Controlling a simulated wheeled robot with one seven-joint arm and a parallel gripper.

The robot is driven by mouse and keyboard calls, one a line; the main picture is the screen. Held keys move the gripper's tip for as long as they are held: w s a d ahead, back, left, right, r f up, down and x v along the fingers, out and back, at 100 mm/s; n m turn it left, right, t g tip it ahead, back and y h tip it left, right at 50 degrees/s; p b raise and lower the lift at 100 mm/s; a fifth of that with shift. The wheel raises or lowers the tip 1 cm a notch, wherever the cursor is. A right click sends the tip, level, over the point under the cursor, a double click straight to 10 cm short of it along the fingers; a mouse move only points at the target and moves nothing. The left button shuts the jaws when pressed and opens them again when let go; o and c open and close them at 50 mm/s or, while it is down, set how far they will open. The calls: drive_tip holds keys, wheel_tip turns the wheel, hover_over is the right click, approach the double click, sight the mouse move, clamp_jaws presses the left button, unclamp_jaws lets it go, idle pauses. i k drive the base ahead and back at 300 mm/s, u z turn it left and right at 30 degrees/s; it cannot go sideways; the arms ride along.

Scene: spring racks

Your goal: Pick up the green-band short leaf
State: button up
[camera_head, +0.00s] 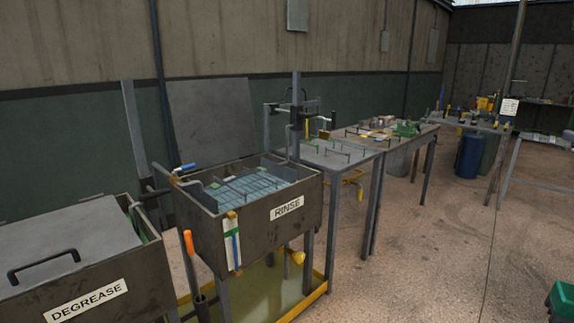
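I cannot pick out a green-band short leaf for sure at this size. Small green items (406,128) lie on the far end of the grey work table, too small to tell what they are. A white strip (232,245) with green, yellow and blue parts hangs on the front of the rinse tank (262,235). My gripper is not in view.
The degrease tank (75,250) with a handled lid is at the left. A grey table (338,152) with wire racks stands beyond the rinse tank. A blue barrel (469,156) and a green box (563,300) are at the right. The concrete floor (430,250) between is open.

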sight(216, 185)
drive_tip(key=u, duration=0.05)
drive_tip(key=i, duration=1.75)
drive_tip(key=u, duration=0.85)
drive_tip(key=i, duration=1)
drive_tip(key=u, duration=0.3)
